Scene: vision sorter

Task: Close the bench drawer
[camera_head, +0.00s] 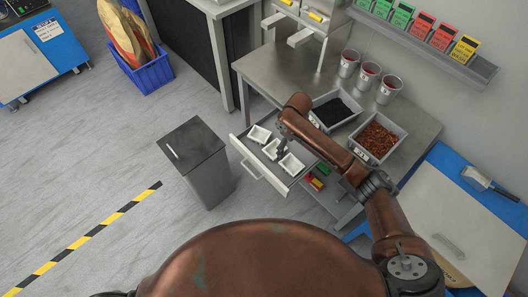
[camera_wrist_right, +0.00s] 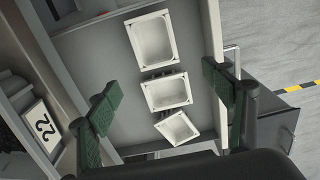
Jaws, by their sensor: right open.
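The bench drawer (camera_head: 258,166) stands pulled out from under the grey metal bench (camera_head: 262,68) in the head view. Its pale front panel and bar handle (camera_head: 250,170) face the lower left. White trays (camera_head: 259,134) lie in the drawer. In the wrist view the drawer (camera_wrist_right: 92,45) fills the middle, with three white trays (camera_wrist_right: 152,40) in a row. My right gripper (camera_head: 281,146) is above the open drawer; its dark green fingers (camera_wrist_right: 160,88) are spread wide with nothing between them. The drawer handle shows at the right of the wrist view (camera_wrist_right: 233,52). My left gripper is not in view.
A dark grey bin (camera_head: 195,160) stands on the floor just left of the drawer. Grey bins of black (camera_head: 313,117) and rusty-brown (camera_head: 401,133) pieces and several metal cups (camera_head: 349,63) stand on the bench. Red and green blocks (camera_head: 314,182) lie below the bench top.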

